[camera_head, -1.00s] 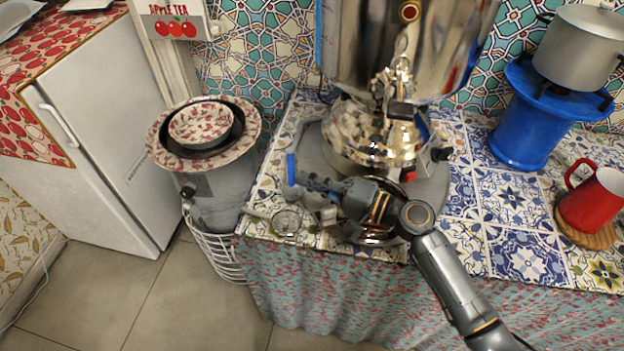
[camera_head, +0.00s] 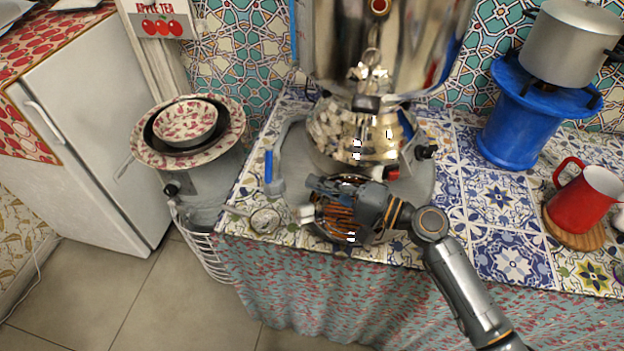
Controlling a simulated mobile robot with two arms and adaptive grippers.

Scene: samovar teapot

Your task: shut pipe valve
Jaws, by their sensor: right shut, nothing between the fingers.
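The pipe valve has a blue handle (camera_head: 268,166) that looks roughly upright in the picture. It sits at the left of the samovar's round base, beside a grey pipe (camera_head: 283,142). My right gripper (camera_head: 308,200) is shut and empty, just right of the valve and apart from the blue handle. My gripper and wrist hide part of that coil. My left gripper is out of view.
The shiny samovar (camera_head: 408,45) stands behind my gripper with a teapot-like body (camera_head: 345,130) in front. A small strainer (camera_head: 265,220) lies at the table's front left corner. A blue stove (camera_head: 515,125) and red mug (camera_head: 580,200) stand right. Patterned tiles (camera_head: 500,205) between are clear.

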